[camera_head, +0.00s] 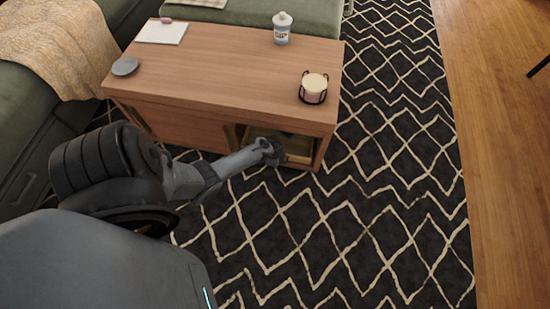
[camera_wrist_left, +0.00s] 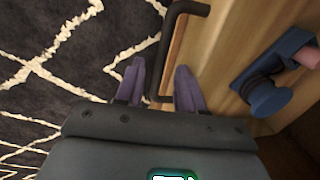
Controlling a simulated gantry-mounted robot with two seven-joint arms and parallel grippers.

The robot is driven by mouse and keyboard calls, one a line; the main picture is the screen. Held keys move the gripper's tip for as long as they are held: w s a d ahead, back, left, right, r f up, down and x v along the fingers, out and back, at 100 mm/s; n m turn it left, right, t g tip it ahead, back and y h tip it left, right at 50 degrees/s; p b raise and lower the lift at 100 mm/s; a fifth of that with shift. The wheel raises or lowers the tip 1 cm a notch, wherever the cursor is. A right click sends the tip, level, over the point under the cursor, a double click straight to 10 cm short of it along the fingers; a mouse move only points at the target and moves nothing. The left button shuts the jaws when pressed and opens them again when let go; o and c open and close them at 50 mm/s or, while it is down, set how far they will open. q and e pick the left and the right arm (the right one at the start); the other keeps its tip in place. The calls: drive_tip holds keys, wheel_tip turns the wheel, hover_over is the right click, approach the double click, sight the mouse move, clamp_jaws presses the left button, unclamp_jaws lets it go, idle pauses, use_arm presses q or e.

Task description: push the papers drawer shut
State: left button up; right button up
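The wooden coffee table (camera_head: 225,65) has an opening low in its front right, partly behind my left gripper (camera_head: 272,150). A pale wooden edge (camera_head: 298,158) shows there, seemingly the drawer. In the left wrist view, the wooden drawer (camera_wrist_left: 215,55) has a dark bar handle (camera_wrist_left: 165,50) along its front edge. My left gripper (camera_wrist_left: 160,72) has its two purple fingers apart, one on each side of the handle; I cannot tell whether they touch it. How far the drawer stands out is unclear. My right gripper is not in view.
A blue object (camera_wrist_left: 270,75) with a pinkish cylinder lies over the drawer's wood. On the table top are a candle in a dark holder (camera_head: 313,88), a white jar (camera_head: 282,28), a grey dish (camera_head: 125,66) and a white sheet (camera_head: 162,32). Patterned rug (camera_head: 380,200) lies clear at right.

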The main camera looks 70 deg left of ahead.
use_arm(q)
wheel_tip(320, 180, up, 10)
drive_tip(key=s+d+p, duration=0.1)
drive_tip(key=p, duration=0.7)
drive_tip(key=shift+d+r, duration=0.15)
drive_tip(key=shift+d, duration=0.15)
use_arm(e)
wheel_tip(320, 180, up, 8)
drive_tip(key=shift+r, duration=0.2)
use_arm(q)
drive_tip(key=shift+s, duration=0.1)
